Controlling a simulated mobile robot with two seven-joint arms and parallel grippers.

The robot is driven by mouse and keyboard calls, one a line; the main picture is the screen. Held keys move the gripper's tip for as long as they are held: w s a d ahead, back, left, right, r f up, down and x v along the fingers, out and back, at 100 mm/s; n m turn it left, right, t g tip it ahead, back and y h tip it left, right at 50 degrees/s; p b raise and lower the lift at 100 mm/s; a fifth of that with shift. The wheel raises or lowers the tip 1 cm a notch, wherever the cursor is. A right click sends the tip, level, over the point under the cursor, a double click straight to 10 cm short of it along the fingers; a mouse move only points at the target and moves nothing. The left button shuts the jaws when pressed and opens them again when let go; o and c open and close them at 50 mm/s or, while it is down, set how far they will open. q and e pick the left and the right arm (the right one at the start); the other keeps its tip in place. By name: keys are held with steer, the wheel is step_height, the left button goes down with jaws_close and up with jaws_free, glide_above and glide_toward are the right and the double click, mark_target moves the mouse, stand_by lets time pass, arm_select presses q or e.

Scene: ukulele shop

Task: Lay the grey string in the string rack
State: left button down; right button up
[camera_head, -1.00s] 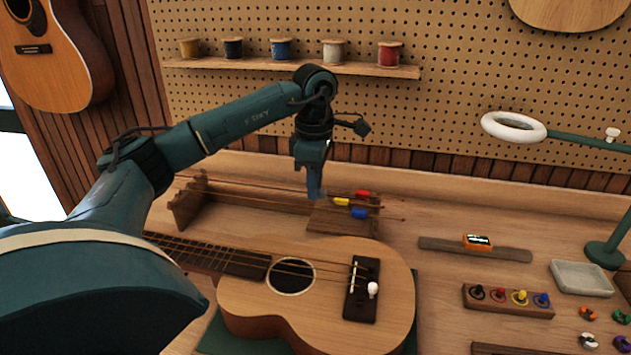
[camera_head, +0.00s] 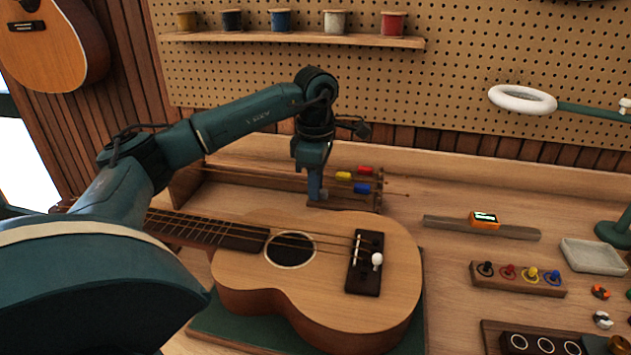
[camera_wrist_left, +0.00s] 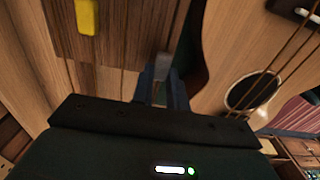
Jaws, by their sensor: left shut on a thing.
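My left gripper (camera_head: 317,192) is shut on the small grey tag (camera_head: 324,193) of the grey string, at the front edge of the string rack's right block (camera_head: 340,205). The left wrist view shows the grey tag (camera_wrist_left: 163,63) between the fingertips (camera_wrist_left: 163,82), beside the rack block (camera_wrist_left: 115,50). The string's thin line is too fine to trace. Strings with red (camera_head: 366,170), yellow (camera_head: 343,176) and blue (camera_head: 362,188) tags lie across the rack. I cannot tell whether the grey tag touches the rack. My right gripper is out of view.
A ukulele (camera_head: 390,260) lies on a green mat (camera_head: 240,338) just in front of the rack. A tuner (camera_head: 485,220) on a wooden strip, a peg block (camera_head: 518,282) and a grey tray (camera_head: 594,256) stand to the right. A spool shelf (camera_head: 300,39) is on the pegboard behind.

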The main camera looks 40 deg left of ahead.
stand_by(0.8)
arm_select(q)
steer(key=c, duration=1.3)
jaws_free()
steer(key=shift+o, duration=0.3)
steer(key=shift+o, duration=1)
